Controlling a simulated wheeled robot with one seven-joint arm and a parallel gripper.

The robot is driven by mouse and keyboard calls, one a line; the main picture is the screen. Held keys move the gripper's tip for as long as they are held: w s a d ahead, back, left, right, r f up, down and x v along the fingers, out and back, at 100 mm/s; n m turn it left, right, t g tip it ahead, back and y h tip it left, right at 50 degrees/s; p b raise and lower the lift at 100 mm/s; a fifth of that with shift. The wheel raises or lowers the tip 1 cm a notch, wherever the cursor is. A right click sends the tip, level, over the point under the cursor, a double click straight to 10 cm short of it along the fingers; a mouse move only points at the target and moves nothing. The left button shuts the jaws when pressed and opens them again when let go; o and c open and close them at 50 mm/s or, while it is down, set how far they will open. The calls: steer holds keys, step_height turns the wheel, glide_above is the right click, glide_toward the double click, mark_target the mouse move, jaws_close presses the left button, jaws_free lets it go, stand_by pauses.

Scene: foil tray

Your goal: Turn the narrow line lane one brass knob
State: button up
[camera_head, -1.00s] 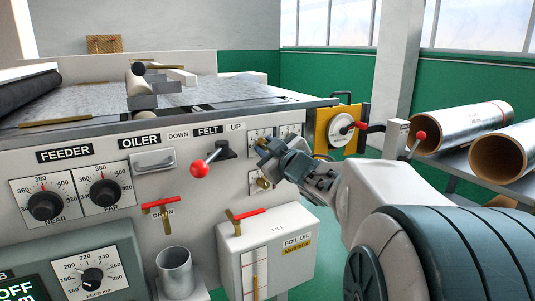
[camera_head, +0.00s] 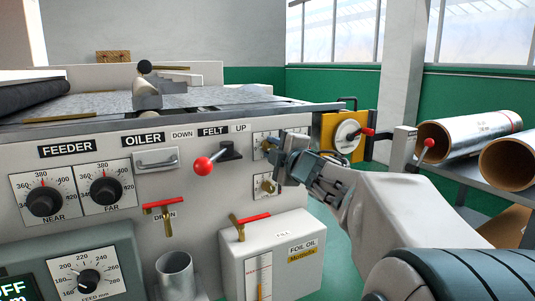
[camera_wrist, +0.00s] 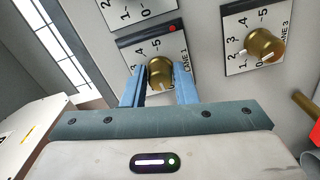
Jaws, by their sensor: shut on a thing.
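The lane one brass knob (camera_wrist: 159,74) sits on a white dial plate marked LANE 1, with numbers along its edge and a red mark near one end. In the wrist view, my gripper (camera_wrist: 159,80) has one blue finger on each side of the knob and is shut on it. A pale mark shows on the knob's face. In the head view, my gripper (camera_head: 273,148) is at the upper dial plate on the machine's front panel, and its fingers partly hide the knob there.
The lane 3 knob (camera_wrist: 264,47) is to the right in the wrist view. In the head view, another brass knob (camera_head: 268,186) lies just below my gripper. A red-ball lever (camera_head: 204,166) stands out to the left, and the foil oil box (camera_head: 270,255) juts out below.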

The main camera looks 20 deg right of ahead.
steer(key=shift+n, duration=0.4)
steer(key=o, duration=1)
